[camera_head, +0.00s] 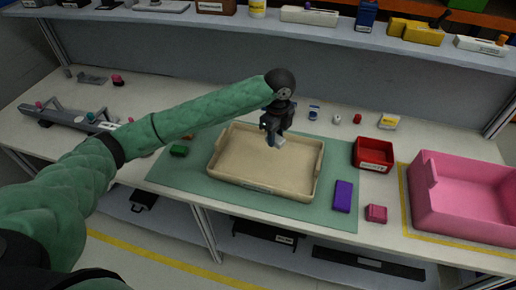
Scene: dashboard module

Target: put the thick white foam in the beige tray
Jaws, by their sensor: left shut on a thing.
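The beige tray (228,177) is a shallow rectangular tray on a green mat in the middle of the table. My left gripper (277,140) hangs over the tray's back right part, pointing down. It is shut on a small pale block, the thick white foam (279,142), which shows just below the fingers. The foam appears to be above the tray floor; the exact height is hard to tell. The visible tray floor is empty. My right gripper is not in view.
A red bin (372,154) and a large pink bin (463,197) stand to the right. A purple block (343,196) and a pink block (376,213) lie right of the tray, a green block (179,150) left of it. A shelf (330,36) with several items runs behind.

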